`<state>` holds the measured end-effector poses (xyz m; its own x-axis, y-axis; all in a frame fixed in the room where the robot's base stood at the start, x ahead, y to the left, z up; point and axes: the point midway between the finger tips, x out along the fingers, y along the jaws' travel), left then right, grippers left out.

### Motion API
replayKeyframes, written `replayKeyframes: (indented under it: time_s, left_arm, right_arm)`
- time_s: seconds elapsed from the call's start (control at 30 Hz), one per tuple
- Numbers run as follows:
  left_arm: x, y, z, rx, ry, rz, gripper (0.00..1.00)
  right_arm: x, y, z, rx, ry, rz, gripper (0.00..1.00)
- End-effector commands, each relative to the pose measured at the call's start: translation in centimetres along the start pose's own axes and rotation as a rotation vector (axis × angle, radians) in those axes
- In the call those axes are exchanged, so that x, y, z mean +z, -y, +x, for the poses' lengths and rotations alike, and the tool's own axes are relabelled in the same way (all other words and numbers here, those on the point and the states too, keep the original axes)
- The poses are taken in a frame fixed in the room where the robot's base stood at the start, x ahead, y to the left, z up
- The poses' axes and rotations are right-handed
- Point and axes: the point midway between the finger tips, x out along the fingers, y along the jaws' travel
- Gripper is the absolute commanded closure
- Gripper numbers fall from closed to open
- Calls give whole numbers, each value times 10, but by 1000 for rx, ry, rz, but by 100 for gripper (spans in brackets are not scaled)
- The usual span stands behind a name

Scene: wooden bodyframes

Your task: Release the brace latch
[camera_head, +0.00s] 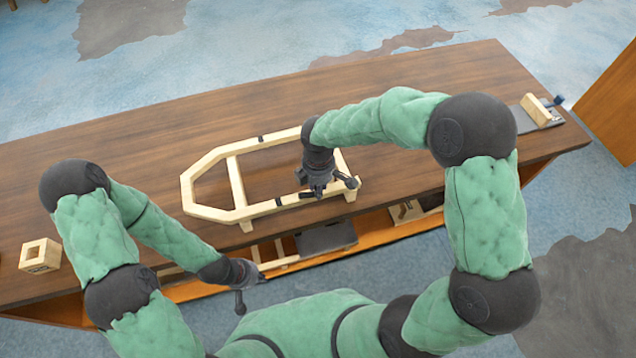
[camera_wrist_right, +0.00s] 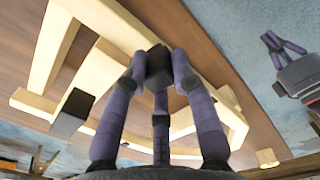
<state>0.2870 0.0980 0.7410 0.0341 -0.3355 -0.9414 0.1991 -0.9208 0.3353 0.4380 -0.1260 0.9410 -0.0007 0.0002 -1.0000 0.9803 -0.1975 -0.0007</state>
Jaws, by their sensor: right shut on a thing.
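A pale wooden bodyframe (camera_head: 188,190) with a pointed left end lies on the brown workbench, with small black pieces along its rails. My right gripper (camera_head: 319,190) is over the right part of the frame. In the right wrist view my right gripper (camera_wrist_right: 159,75) has its fingers closed around a black block (camera_wrist_right: 157,58), which looks like the brace latch. A second black block (camera_wrist_right: 73,112) sits on a wooden bar to the left. My left gripper (camera_head: 242,290) hangs empty in front of the bench edge; in the right wrist view its fingers (camera_wrist_right: 274,42) are spread.
The workbench (camera_head: 420,75) is clear behind the frame. A small wooden box (camera_head: 40,255) stands at its left end. A wooden block on a dark plate (camera_head: 538,110) is at the right end. An open shelf below the front edge holds a dark panel (camera_head: 325,238) and wooden parts.

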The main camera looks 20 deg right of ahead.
Motion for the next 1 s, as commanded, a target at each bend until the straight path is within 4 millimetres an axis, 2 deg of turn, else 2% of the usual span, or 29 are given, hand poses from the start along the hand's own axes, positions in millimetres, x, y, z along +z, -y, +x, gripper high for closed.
replayKeyframes:
  time_s: [0.2, 0.5, 0.53, 0.6, 0.63, 1.0]
  left_arm:
    - [0, 0, 1, 0, 0, 0, 100]
    - [0, 0, 1, 0, 0, 0, 100]
    - [0, 0, 1, 0, 0, 0, 100]
    - [0, 0, 1, 0, 0, 0, 100]
    - [0, 0, 1, 0, 0, 0, 100]
    - [0, 0, 1, 0, 0, 0, 100]
  right_arm:
    - [-1, 5, 0, 0, -2, 102, 100]
    - [-1, 5, 0, 1, -2, 111, 100]
    - [-1, 5, 0, 1, -2, 111, 71]
    - [-1, 5, 0, 1, -2, 111, 51]
    - [-1, 5, 0, 1, -2, 111, 47]
    - [-1, 5, -2, 2, -1, 110, 47]
